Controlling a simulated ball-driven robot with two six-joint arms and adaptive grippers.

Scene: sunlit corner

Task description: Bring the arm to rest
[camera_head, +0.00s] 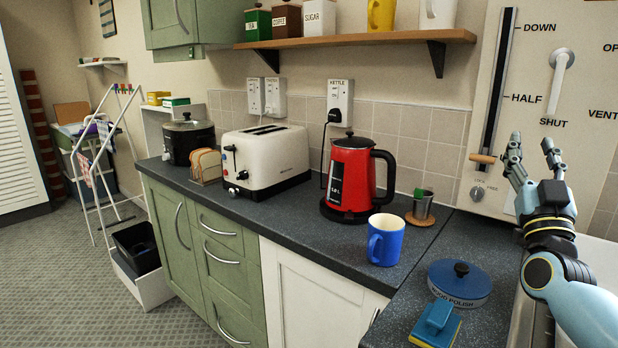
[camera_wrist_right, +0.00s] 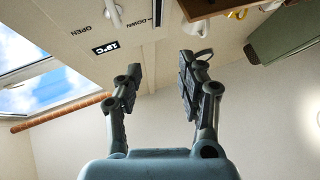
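My right gripper (camera_head: 532,150) is raised at the right of the head view, in front of the white control panel (camera_head: 538,80). Its fingers point up and stand apart with nothing between them. In the right wrist view the same gripper (camera_wrist_right: 160,75) shows two separated fingers against the wall and ceiling, and it is empty. In the head view the wooden knob of the panel's slider (camera_head: 483,158) is just left of the fingers; I cannot tell whether they touch, but a gap shows. My left gripper is not in view.
Below and left of my right arm are a blue tin (camera_head: 459,284), a blue and yellow sponge (camera_head: 435,325) and a blue mug (camera_head: 386,240). The red kettle (camera_head: 352,175) and toaster (camera_head: 265,158) stand farther left. A wooden shelf (camera_head: 360,39) overhangs the counter.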

